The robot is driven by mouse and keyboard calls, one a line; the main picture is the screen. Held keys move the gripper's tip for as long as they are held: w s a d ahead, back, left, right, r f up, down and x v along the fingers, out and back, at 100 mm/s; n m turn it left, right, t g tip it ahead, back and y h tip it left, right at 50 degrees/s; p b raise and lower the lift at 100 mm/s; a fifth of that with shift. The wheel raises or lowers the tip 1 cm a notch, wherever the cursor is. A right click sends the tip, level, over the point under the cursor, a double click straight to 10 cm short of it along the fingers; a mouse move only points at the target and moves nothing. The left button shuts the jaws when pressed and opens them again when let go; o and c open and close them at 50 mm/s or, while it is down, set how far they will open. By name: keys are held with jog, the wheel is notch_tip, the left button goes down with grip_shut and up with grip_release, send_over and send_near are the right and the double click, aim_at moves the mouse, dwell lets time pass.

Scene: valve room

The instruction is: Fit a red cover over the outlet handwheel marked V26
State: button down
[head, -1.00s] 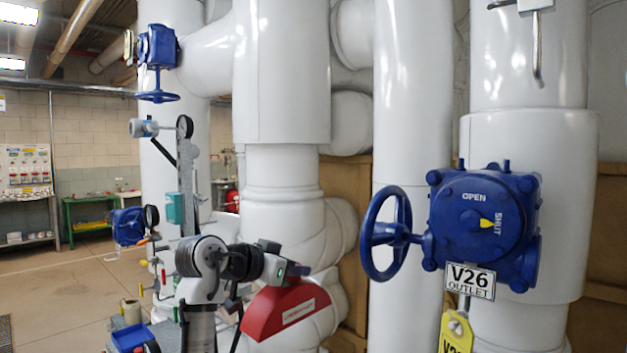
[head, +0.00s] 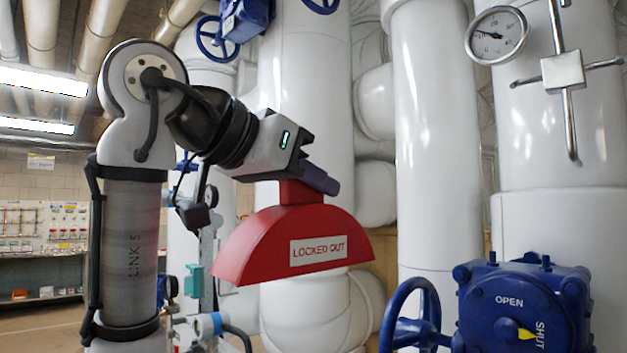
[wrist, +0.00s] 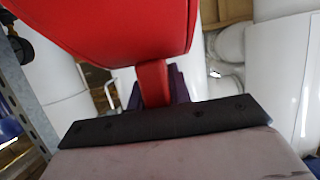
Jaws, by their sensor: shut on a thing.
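A red half-round cover (head: 290,243) with a "LOCKED OUT" label hangs from my gripper (head: 305,184). My gripper is shut on the stem at the cover's top. The cover also fills the top of the wrist view (wrist: 120,30), with its stem between the jaws. The blue handwheel (head: 408,312) stands at the lower right in the head view, on the left side of a blue gearbox (head: 520,310) marked OPEN and SHUT. The cover is left of and above the handwheel, apart from it in the picture. The V26 plate is out of frame now.
White pipes (head: 435,150) stand behind. Another blue valve (head: 235,25) is at the top. A grey perforated post (wrist: 25,105) stands at left in the wrist view.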

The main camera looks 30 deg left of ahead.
jog(key=w+d, duration=0.3)
jog(key=w, duration=0.6)
jog(key=shift+d, duration=0.15)
jog(key=shift+w+f, duration=0.1)
jog(key=shift+w, duration=0.05)
